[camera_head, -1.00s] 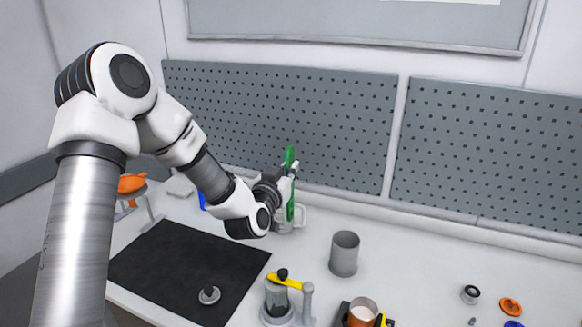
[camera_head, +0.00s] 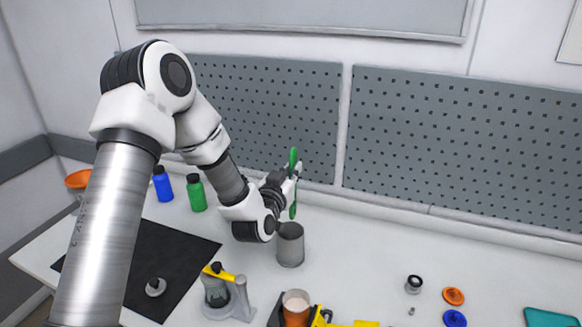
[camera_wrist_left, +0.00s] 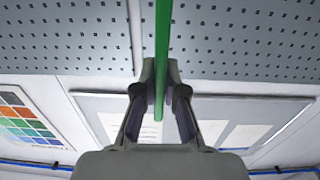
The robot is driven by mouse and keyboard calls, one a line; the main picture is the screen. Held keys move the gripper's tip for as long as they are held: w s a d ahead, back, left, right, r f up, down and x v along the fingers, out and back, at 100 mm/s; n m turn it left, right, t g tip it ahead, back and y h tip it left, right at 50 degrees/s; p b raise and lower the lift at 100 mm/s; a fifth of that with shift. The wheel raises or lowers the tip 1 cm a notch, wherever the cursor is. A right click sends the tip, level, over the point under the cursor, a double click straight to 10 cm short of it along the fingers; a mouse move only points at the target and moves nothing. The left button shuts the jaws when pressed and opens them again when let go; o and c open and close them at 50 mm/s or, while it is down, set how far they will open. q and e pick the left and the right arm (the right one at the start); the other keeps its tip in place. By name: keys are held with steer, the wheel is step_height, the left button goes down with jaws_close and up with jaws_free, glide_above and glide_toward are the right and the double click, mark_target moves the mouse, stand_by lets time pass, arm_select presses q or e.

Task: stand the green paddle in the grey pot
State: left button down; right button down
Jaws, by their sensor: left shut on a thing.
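The green paddle (camera_head: 293,211) is upright in my left gripper (camera_head: 295,172), which is shut on its shaft. In the left wrist view the green shaft (camera_wrist_left: 162,35) runs up between the two fingertips (camera_wrist_left: 161,78). The grey pot (camera_head: 291,251) stands upright on the table, just below the paddle in the head view. The paddle's lower end shows just above the pot's far rim; whether it is over the opening or behind it I cannot tell. The pot's inside is mostly hidden. My right gripper is out of view.
A green bottle (camera_head: 197,196) and a blue bottle (camera_head: 162,187) stand left behind my arm. A black mat (camera_head: 185,255) lies front left. A grey device with a yellow lever (camera_head: 222,273) and an orange-brown cup (camera_head: 296,310) stand in front of the pot.

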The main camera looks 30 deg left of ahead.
arm_select(q)
steer(key=shift+f, duration=0.6)
steer(key=f+b, duration=0.4)
steer(key=f, duration=0.1)
steer(key=shift+s+a, duration=0.2)
steer(key=shift+a, duration=0.05)
step_height(320, 180, down, 4)
steer(key=b, duration=0.4)
steer(key=shift+s+a+f, duration=0.1)
steer(key=shift+f, duration=0.15)
steer(key=c, duration=1.2)
jaws_free()
